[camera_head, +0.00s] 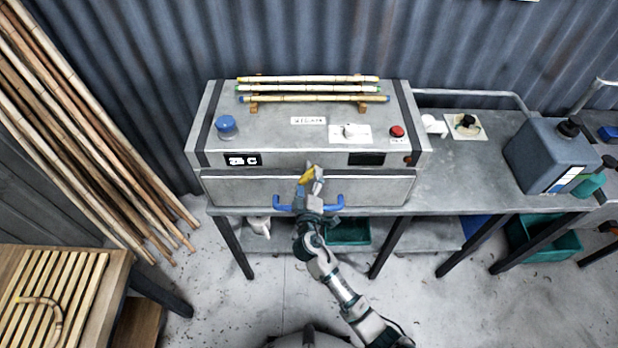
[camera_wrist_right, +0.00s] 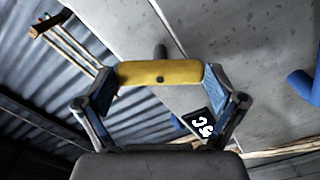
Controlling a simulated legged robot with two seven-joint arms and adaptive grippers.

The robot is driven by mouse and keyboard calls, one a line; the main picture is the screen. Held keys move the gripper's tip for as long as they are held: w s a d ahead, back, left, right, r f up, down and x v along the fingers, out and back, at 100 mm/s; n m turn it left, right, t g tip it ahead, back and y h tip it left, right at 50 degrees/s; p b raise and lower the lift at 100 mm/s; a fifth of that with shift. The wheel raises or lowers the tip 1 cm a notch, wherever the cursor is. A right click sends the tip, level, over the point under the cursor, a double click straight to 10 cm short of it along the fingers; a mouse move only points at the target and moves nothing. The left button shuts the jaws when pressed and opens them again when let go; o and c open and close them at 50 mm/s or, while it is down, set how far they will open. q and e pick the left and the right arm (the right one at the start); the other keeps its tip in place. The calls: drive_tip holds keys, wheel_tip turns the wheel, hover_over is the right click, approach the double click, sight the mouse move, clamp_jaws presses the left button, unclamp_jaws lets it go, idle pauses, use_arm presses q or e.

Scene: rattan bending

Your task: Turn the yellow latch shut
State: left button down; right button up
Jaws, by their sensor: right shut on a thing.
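The yellow latch (camera_head: 307,174) is on the front of the grey steam box (camera_head: 230,188), near the middle of its front panel. My right gripper (camera_head: 312,180) is at the latch. In the right wrist view the yellow latch (camera_wrist_right: 160,73) lies crosswise between the two blue-padded fingers (camera_wrist_right: 159,88), which are shut on its ends. A dark pivot dot shows at the latch's middle. In the head view the latch appears tilted, with its lower part hidden by my gripper. My left gripper is not in view.
Bamboo rods (camera_head: 310,88) rest on top, with a blue knob (camera_head: 227,125) and a red button (camera_head: 397,131). A jerrycan (camera_head: 548,155) stands on the bench at right. The floor in front is clear.

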drive_tip(key=n+p, duration=0.2)
drive_tip(key=n, duration=0.3)
drive_tip(key=shift+f+n+p, duration=0.15)
drive_tip(key=shift+n+p, duration=0.25)
drive_tip(key=shift+n, duration=0.3)
drive_tip(key=shift+s, duration=0.1)
drive_tip(key=shift+f, duration=0.1)
drive_tip(key=o, duration=0.8)
drive_tip(key=shift+a, duration=0.1)
drive_tip(key=shift+s, duration=0.15)
drive_tip(key=s, duration=1.1)
drive_tip(key=shift+s, duration=0.25)
